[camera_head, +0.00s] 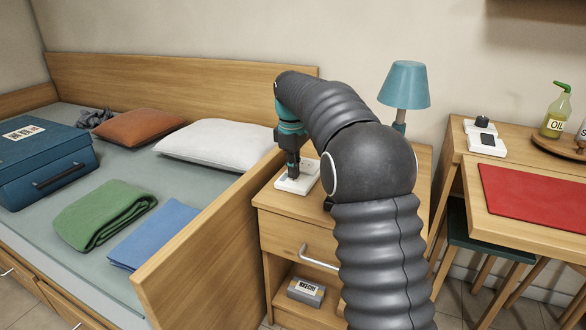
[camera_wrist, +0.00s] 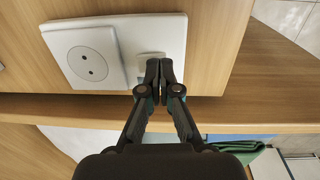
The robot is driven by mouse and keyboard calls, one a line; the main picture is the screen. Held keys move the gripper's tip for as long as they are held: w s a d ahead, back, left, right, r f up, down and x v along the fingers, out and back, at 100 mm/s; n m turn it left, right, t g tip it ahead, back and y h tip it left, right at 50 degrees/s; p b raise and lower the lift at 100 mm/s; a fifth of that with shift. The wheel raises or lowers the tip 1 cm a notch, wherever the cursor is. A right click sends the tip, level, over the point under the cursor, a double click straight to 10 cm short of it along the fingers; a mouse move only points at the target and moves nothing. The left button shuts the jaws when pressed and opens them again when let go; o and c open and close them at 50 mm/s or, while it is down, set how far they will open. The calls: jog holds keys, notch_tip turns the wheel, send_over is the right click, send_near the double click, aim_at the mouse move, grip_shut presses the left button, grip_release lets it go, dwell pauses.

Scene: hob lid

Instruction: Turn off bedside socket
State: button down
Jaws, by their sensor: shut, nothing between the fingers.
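The bedside socket (camera_head: 308,179) is a white plate on top of the wooden nightstand (camera_head: 275,198). In the wrist view the same socket (camera_wrist: 171,28) shows a round two-hole outlet (camera_wrist: 89,64) at left and a small pale rocker switch (camera_wrist: 146,56) to its right. My gripper (camera_head: 293,175) points down at the socket. In the wrist view my gripper (camera_wrist: 161,64) is shut and empty, with its fingertips over the switch's right part. They partly hide the switch. I cannot tell whether they touch it or which way it is tipped.
A bed with a wooden side board (camera_head: 205,255) stands left of the nightstand. A teal lamp (camera_head: 405,85) stands behind my arm. At right, another white socket (camera_head: 487,143) with a black plug lies on a desk near an oil bottle (camera_head: 556,112).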

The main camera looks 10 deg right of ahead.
notch_tip(320, 180, up, 13)
jog(key=s+a+p, duration=0.1)
jog(key=p, duration=0.2)
jog(key=shift+s+a+p, duration=0.15)
jog(key=shift+s+p, duration=0.15)
jog(key=shift+s, duration=0.05)
jog(key=s+d+r+m+t, duration=0.1)
jog(key=s+d+m, duration=0.15)
jog(key=s, duration=0.75)
jog(key=s+d+r+m+t, duration=0.15)
jog(key=s+m, duration=0.25)
jog(key=s, duration=0.7)
jog(key=s+d+f+m+t, duration=0.1)
jog(key=s+f+m, duration=0.1)
jog(key=s+f, duration=0.4)
jog(key=s+f+m+t, duration=0.1)
jog(key=s+f+m, duration=0.2)
jog(key=s+f, duration=0.3)
jog(key=s, duration=0.4)
jog(key=shift+s+d, duration=0.35)
jog(key=shift+s, duration=0.05)
